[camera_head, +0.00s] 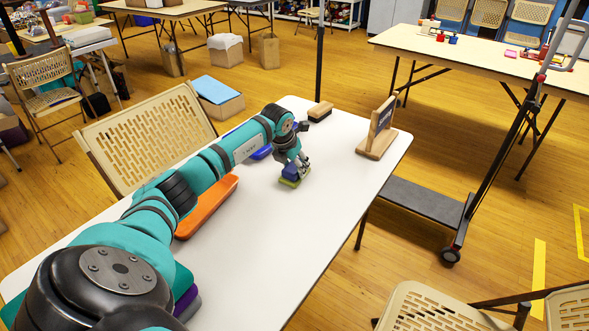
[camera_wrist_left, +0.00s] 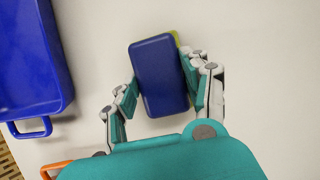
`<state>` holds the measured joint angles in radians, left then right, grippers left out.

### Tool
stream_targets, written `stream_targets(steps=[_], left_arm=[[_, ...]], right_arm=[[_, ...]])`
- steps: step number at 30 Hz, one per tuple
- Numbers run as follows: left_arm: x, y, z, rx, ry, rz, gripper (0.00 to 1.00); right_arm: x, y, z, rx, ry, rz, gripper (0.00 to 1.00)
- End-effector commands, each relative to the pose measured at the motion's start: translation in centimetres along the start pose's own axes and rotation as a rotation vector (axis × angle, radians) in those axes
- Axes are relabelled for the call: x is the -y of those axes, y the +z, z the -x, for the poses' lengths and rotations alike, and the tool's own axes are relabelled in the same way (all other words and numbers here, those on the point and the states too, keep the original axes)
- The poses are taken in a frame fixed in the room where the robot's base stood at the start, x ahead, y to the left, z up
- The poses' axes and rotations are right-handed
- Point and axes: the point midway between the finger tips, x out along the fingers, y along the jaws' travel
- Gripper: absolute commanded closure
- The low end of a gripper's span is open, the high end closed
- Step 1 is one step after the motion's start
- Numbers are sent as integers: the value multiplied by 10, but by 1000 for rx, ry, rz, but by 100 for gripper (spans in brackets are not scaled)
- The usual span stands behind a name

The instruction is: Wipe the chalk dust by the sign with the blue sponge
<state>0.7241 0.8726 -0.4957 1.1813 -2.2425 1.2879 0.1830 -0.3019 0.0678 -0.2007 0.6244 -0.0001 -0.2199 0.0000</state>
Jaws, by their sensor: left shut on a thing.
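My left gripper (camera_head: 296,165) is shut on the blue sponge (camera_head: 290,171), over the white table (camera_head: 330,160). In the left wrist view the blue sponge (camera_wrist_left: 160,75) sits between the two fingers, with a yellow-green layer showing along its edge. The sponge is low over the table; I cannot tell whether it touches. The sign (camera_head: 381,125), a dark board in a wooden stand, stands upright near the table's far right edge, apart from the gripper and to its right. I cannot make out chalk dust on the white surface. My right gripper is not in view.
A block eraser (camera_head: 320,111) lies by the table's far edge. A blue tray (camera_wrist_left: 30,60) and an orange tray (camera_head: 207,207) lie along the table's left side, near my left arm. The tabletop between sponge and sign looks clear. A beige chair (camera_head: 148,135) stands against the left edge.

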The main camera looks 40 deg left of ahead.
Motion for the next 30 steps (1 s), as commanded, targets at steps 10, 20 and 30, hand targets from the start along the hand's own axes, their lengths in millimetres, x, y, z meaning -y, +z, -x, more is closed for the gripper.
stream_targets(steps=[10, 20, 30], left_arm=[[8, 8, -3, -4, -1, -3, 83], [35, 7, -1, -2, -2, -2, 83], [52, 6, -1, -2, -2, -2, 83]], right_arm=[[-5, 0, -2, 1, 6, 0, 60], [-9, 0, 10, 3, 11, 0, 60], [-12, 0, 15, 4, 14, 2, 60]])
